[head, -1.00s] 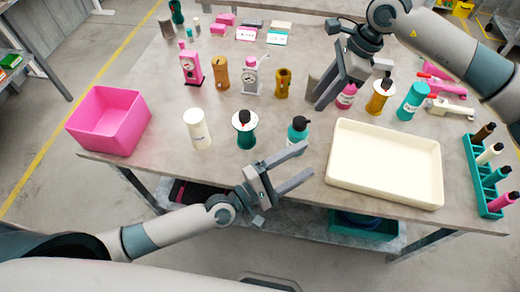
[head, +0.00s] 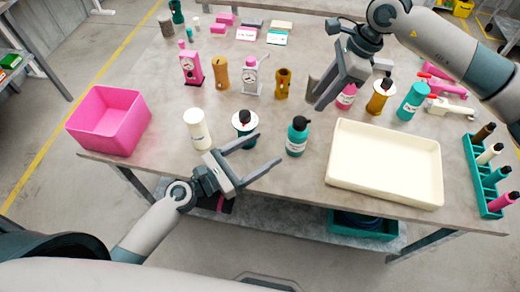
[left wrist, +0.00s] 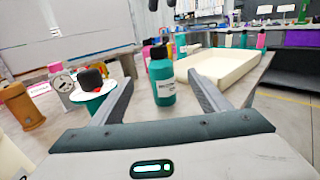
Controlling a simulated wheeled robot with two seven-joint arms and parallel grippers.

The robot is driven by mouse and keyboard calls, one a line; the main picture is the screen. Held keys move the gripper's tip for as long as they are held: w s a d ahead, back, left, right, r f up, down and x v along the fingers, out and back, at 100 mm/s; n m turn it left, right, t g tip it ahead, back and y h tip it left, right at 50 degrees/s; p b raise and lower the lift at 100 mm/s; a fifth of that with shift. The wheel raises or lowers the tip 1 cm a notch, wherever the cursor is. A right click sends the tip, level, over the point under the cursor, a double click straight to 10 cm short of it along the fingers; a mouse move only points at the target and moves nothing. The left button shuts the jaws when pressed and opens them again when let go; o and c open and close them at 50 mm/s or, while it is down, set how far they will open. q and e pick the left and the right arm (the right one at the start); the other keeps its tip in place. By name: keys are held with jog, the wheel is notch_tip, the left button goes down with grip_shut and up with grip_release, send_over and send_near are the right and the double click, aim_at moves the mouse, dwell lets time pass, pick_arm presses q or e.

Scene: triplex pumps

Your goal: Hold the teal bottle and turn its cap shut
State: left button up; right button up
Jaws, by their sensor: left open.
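The teal bottle (head: 297,139) with a black cap (head: 300,122) stands upright near the table's front edge, left of the cream tray. My left gripper (head: 268,150) is open and empty, left of this bottle and apart from it. In the left wrist view the teal bottle (left wrist: 162,84) appears between the two fingers, beyond their tips, with its label facing me. The black cap (left wrist: 158,51) sits on top; I cannot tell how tight it is. My right gripper (head: 316,97) hangs over the table behind the bottle; its jaw opening is unclear.
A teal pump with a white disc (head: 245,127) stands close behind my left fingers. A white bottle (head: 198,130) is left of it. The cream tray (head: 432,150) is to the right, a pink bin (head: 110,125) at far left. A pink bottle (head: 346,98) stands near my right gripper.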

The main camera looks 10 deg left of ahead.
aim_at(300, 124)
pick_arm(q)
jog(key=shift+w+d, duration=0.1)
jog(key=x, duration=1.7)
jog(key=shift+w+f, duration=0.1)
jog(key=shift+w, duration=0.05)
